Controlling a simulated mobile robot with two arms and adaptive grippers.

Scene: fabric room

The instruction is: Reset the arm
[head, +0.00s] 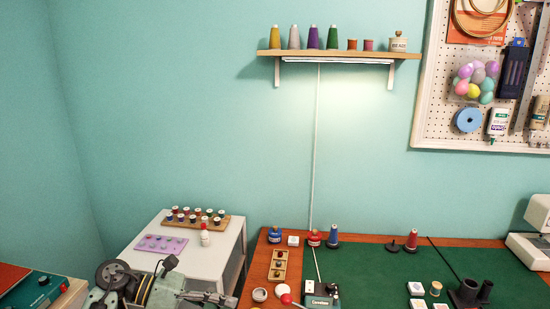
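The task names no object. The wooden worktable (375,239) with its green mat (365,265) lies at the lower right. A white cabinet (232,232) stands left of it.
On the cabinet are a spool rack (215,227), a lilac tray (160,243) and a small white bottle (205,236). Spools (333,238) and dark cylinders (468,293) stand on the table. A wall shelf (335,54) hangs above.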

